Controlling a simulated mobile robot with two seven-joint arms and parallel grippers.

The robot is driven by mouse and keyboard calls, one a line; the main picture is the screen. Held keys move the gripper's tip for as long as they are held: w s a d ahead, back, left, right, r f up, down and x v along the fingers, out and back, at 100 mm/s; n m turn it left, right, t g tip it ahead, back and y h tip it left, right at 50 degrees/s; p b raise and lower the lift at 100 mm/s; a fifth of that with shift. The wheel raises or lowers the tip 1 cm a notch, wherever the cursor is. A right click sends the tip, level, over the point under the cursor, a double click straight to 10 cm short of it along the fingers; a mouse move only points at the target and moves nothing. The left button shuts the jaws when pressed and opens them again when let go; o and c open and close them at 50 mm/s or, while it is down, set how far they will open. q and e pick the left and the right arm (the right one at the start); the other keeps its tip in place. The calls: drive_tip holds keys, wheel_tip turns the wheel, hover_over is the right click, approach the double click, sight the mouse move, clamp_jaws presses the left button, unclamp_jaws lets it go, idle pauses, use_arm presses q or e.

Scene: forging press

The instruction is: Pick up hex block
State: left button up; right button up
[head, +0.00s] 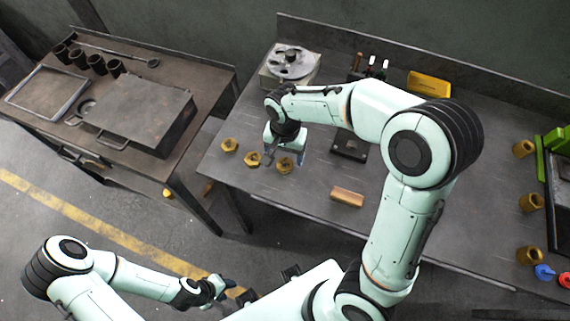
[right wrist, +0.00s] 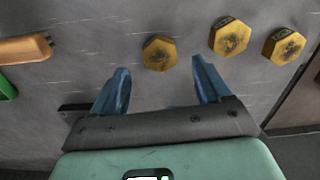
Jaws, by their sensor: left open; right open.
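Three brass-coloured hex blocks lie in a short row near the front left of the workbench: a left one (head: 229,145), a middle one (head: 252,159) and a right one (head: 285,165). My right gripper (head: 285,155) is open above the right block and partly covers it. In the right wrist view this block (right wrist: 159,53) lies just beyond the gap between the blue fingertips (right wrist: 161,67), with nothing held. The other two blocks (right wrist: 229,37) (right wrist: 284,46) lie to its right there. My left gripper (head: 218,287) is open and low, away from the bench.
An orange-brown bar (head: 347,197) lies on the bench (head: 290,205) right of the blocks. A dark square fixture (head: 349,147) and a round-topped device (head: 291,64) stand behind. Several brass pieces (head: 530,203) are at far right. A separate table (head: 195,85) stands left.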

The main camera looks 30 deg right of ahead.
sight(285, 163)
wheel_tip(285, 163, down, 4)
drive_tip(key=shift+f, duration=0.15)
drive_tip(key=c, duration=1.4)
use_arm(q)
drive_tip(key=shift+f, duration=0.1)
